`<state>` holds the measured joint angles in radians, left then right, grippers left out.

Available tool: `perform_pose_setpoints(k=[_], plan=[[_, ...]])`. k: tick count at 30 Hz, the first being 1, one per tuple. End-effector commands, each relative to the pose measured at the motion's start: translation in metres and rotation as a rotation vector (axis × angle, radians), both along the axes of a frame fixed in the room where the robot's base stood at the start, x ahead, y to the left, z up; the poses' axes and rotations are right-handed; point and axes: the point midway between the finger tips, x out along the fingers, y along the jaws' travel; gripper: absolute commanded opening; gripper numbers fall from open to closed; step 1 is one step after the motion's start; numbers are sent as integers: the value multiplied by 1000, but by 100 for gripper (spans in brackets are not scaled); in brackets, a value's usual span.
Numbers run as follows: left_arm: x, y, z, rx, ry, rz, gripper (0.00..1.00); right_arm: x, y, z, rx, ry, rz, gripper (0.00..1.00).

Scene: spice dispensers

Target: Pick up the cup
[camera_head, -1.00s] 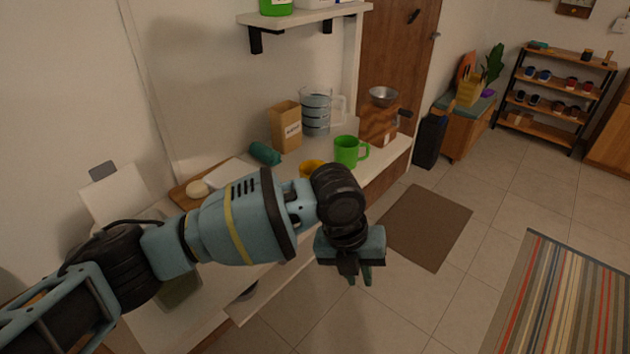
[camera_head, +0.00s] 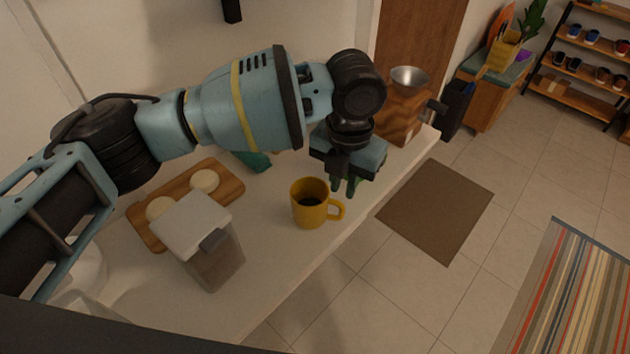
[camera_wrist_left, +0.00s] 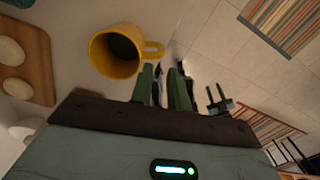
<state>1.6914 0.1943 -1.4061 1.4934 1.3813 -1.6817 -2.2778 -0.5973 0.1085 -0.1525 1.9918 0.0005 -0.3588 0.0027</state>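A yellow mug (camera_head: 309,206) stands upright on the counter, its handle pointing right. It also shows in the left wrist view (camera_wrist_left: 113,52), above and left of the fingers. My left gripper (camera_head: 342,188) hangs fingers-down to the right of and behind the mug, close to its handle. Its fingers (camera_wrist_left: 166,88) show a narrow gap with nothing between them. I cannot tell whether a finger touches the handle. The green mug from the earlier view is hidden, likely behind my left arm. My right gripper is not clearly seen.
A wooden board (camera_head: 219,187) with pale round pieces and a lidded clear container (camera_head: 209,252) stand left of the mug on the white counter (camera_head: 275,256). A wooden grinder (camera_head: 402,108) stands behind the gripper. The counter's front edge is close to the mug's right; floor lies beyond.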

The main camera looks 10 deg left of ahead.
Motion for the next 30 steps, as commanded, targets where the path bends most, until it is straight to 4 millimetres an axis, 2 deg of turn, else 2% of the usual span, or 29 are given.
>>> perform_pose_setpoints(k=[5, 9, 15, 20, 30], plan=[[0, 1, 0, 2, 0, -2, 17, -10, 0, -5, -2, 21, 0, 33], [0, 1, -7, 3, 2, -1, 17, -15, 0, -7, -2, 33, 1, 33], [1, 0, -25, 3, 1, -1, 17, -13, -1, -6, -3, 29, 2, 33], [1, 0, -28, 2, 0, -1, 17, -9, -1, -3, -4, 18, 5, 33], [5, -3, -70, 3, 1, -1, 17, -3, -2, 2, -6, 4, 8, 33]])
